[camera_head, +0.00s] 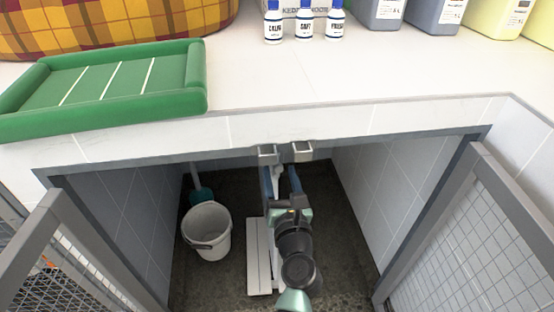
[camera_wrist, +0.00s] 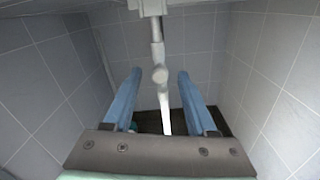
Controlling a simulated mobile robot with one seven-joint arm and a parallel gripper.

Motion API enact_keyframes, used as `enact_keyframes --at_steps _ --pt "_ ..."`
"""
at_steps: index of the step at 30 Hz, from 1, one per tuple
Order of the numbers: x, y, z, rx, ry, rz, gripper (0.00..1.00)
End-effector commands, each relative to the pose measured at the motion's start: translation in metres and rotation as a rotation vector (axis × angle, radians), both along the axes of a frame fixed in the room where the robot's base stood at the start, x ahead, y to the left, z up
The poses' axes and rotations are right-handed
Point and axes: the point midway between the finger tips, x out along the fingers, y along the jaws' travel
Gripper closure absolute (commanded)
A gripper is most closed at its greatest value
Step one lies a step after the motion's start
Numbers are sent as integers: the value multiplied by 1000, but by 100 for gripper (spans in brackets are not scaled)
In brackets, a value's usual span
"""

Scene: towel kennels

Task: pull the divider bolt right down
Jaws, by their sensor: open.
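The divider bolt (camera_wrist: 158,55) is a pale rod with a round knob, hanging below a white bracket (camera_wrist: 148,6) in the wrist view. My gripper (camera_wrist: 159,72) is open, its two blue fingers apart. In that view the knob and rod lie between the fingers, with a gap on each side; I cannot tell whether they are level in depth. In the head view my gripper (camera_head: 280,170) reaches under the counter edge, near two grey metal brackets (camera_head: 302,152). There my fingers and wrist hide most of the bolt.
A narrow white panel (camera_head: 258,270) is low in the bay beside my arm. A white bucket (camera_head: 207,231) and a teal-ended tool (camera_head: 201,194) are to its left. Mesh doors stand open at left (camera_head: 40,240) and right (camera_head: 465,245). Above, the counter (camera_head: 300,90) holds a green tray (camera_head: 110,85) and bottles.

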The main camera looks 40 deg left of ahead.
Motion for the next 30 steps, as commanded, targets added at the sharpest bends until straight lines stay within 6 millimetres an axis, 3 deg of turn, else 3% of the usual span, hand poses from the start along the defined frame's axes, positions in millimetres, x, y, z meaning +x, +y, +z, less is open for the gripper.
enact_keyframes --at_steps 7,19,28,30 --pt "20 24 -1 0 0 1 43" --pt "25 29 0 0 0 -1 43" --pt "24 28 0 0 0 -1 95" --pt "24 28 0 0 0 -1 100"
